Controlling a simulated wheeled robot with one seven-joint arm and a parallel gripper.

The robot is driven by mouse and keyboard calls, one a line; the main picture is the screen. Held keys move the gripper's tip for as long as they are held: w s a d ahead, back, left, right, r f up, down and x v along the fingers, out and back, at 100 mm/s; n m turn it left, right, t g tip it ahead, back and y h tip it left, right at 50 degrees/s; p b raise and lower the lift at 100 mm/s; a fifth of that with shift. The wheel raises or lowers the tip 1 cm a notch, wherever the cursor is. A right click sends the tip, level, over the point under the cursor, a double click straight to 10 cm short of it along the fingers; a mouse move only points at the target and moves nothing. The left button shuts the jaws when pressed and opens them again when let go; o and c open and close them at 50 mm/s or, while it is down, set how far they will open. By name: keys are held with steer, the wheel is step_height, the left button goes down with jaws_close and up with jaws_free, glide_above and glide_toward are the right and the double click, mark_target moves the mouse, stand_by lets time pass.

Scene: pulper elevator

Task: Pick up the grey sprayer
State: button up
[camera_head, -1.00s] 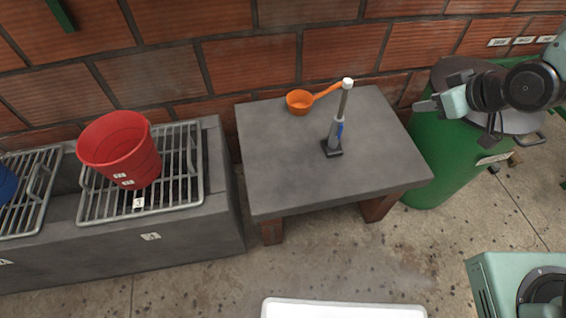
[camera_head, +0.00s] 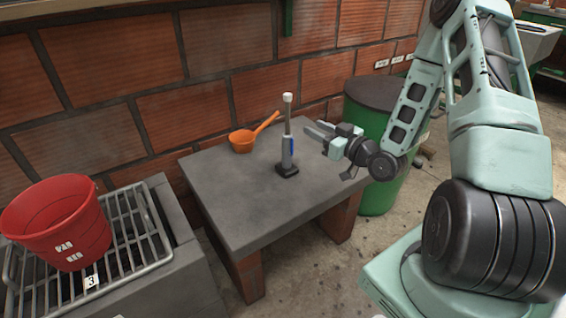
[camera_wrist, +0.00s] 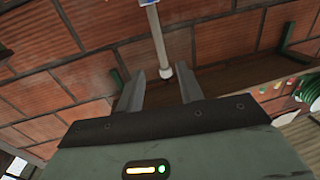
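The grey sprayer (camera_head: 287,145) stands upright on the grey table, with a dark base, a blue patch and a white top. My gripper (camera_head: 318,135) is just to the right of it, with its fingers pointing towards it. In the wrist view the two fingers (camera_wrist: 161,82) are apart with nothing held. There the sprayer (camera_wrist: 157,38) shows inverted, its white tip in line with the space between the fingers. It looks to be beyond the fingertips; I cannot tell the exact gap.
The grey table (camera_head: 235,205) also bears an orange ladle (camera_head: 241,140) near the wall. A red bucket (camera_head: 60,222) stands on a metal rack (camera_head: 140,255) at left. A green barrel (camera_head: 377,200) stands behind my arm. The brick wall (camera_head: 120,130) runs behind.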

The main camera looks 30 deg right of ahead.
mark_target(289, 115)
steer(key=w, duration=0.4)
steer(key=w+a+b, duration=0.1)
steer(key=w, duration=0.3)
steer(key=w+a, duration=0.1)
steer(key=w, duration=0.3)
steer(key=shift+a+b, duration=0.2)
steer(key=shift+b, duration=0.2)
steer(key=shift+c, duration=0.4)
steer(key=shift+s, duration=0.1)
jaws_close()
stand_by(0.3)
